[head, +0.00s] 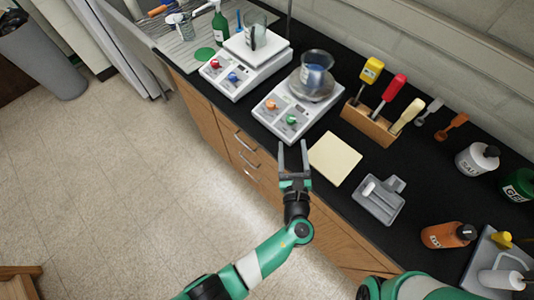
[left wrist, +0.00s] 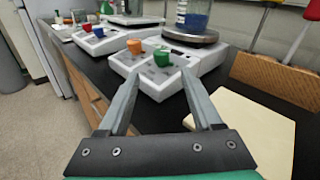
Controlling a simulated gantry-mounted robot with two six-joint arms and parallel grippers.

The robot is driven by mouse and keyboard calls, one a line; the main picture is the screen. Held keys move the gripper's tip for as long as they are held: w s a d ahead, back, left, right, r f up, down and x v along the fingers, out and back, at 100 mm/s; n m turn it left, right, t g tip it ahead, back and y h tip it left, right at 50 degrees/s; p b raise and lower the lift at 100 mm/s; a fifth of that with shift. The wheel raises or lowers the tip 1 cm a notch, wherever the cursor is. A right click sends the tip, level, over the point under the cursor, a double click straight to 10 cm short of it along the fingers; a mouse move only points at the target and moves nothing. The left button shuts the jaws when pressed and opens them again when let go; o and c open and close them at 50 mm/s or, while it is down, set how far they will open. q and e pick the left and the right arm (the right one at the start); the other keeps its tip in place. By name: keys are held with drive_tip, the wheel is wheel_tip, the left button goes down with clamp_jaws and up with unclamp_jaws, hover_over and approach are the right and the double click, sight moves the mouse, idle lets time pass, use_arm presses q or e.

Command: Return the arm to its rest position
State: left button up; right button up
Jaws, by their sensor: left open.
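My left gripper (head: 292,158) is open and empty. It hangs in front of the counter's front edge, beside the cream square board and below the nearer hotplate in the head view. In the left wrist view the two grey fingers (left wrist: 158,95) are spread apart with nothing between them, pointing toward the hotplate (left wrist: 165,65). My right arm shows only as a green and white link (head: 410,288) at the bottom edge; its gripper is out of view.
A hotplate (head: 287,118) bears a beaker with blue contents (head: 315,72). A second device (head: 232,73) stands behind. A cream board (head: 334,158), grey tray (head: 380,203), wooden tool rack (head: 368,124) and orange bottle (head: 447,235) occupy the black counter.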

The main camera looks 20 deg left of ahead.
use_arm(q)
drive_tip(key=shift+s+d, duration=0.15)
drive_tip(key=shift+s, duration=0.05)
drive_tip(key=shift+r, duration=0.1)
use_arm(e)
drive_tip(key=shift+a, duration=0.3)
use_arm(q)
drive_tip(key=shift+w, duration=0.1)
